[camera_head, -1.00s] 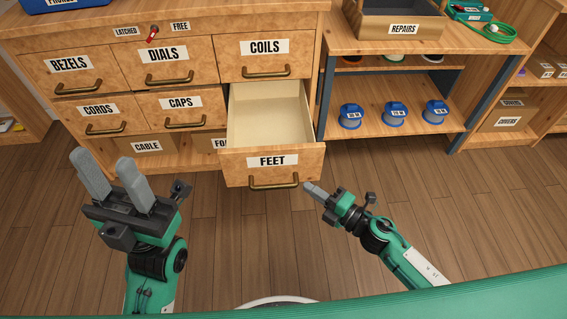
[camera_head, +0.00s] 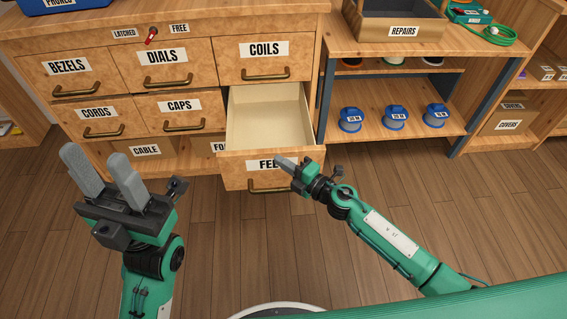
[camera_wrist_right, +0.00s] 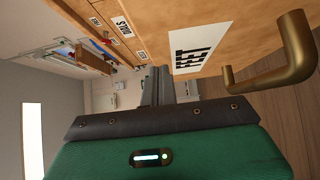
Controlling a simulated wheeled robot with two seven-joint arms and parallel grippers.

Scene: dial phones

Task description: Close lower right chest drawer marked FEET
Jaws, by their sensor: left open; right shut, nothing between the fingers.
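The FEET drawer (camera_head: 235,168) is the lower right drawer of the wooden chest. It is pulled out, and its pale inside (camera_head: 268,118) looks empty. My right gripper (camera_head: 282,162) is shut and empty, in front of the drawer's front and covering part of the FEET label. In the right wrist view the FEET label (camera_wrist_right: 197,45) and the brass handle (camera_wrist_right: 272,72) are close beside the fingers (camera_wrist_right: 157,85). I cannot tell whether the fingertips touch the front. My left gripper (camera_head: 100,172) is open and empty, in front of the chest's left side.
The other labelled drawers, such as COILS (camera_head: 264,58) and CAPS (camera_head: 182,112), are shut. A red lever (camera_head: 151,36) sits between LATCHED and FREE labels. A shelf with blue spools (camera_head: 394,117) stands to the right. The floor in front is clear.

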